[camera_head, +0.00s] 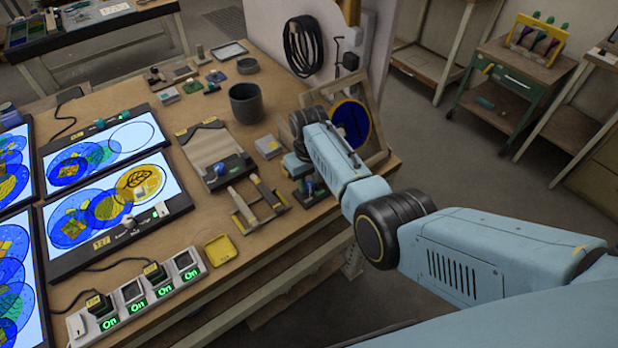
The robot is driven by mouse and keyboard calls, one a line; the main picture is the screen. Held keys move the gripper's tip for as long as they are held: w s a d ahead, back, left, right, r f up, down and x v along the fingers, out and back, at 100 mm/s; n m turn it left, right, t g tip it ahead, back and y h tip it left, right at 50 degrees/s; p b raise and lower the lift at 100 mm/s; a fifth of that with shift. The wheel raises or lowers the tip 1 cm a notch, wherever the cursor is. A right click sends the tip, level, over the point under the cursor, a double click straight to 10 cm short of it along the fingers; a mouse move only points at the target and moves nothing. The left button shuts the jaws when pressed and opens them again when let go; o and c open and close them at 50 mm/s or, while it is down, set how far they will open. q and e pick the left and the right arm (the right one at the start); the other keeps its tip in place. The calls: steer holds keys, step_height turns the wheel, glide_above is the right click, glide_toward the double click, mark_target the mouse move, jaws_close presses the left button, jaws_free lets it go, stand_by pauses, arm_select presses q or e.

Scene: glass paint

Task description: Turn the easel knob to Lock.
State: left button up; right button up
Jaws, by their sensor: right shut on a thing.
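The easel (371,92) is a wooden frame at the right end of the workbench, holding a round blue disc (350,122) with a yellow rim. A small blue knob (309,187) sits on a dark block at the easel's front foot. My right arm reaches in from the right, in front of the easel. My right gripper (304,176) points down at this knob and is shut on it. The fingertips are small and partly hidden by my wrist, and the knob's Lock marking cannot be read. My left gripper is out of view.
A dark cup (246,103), a clamp-like stand with a blue knob (220,168) and a wooden rack (258,205) stand left of my gripper. A switch strip (137,300) lies near the front edge. Lit panels (110,215) fill the left side.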

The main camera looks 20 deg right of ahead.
steer(key=shift+r+n+p, duration=0.15)
steer(key=shift+n+p, duration=0.3)
steer(key=shift+n, duration=0.45)
steer(key=n+p, duration=0.1)
steer(key=n, duration=0.1)
steer(key=shift+n, duration=0.3)
steer(key=n+p, duration=0.1)
steer(key=n, duration=0.2)
steer(key=shift+n, duration=1.5)
steer(key=o, duration=1)
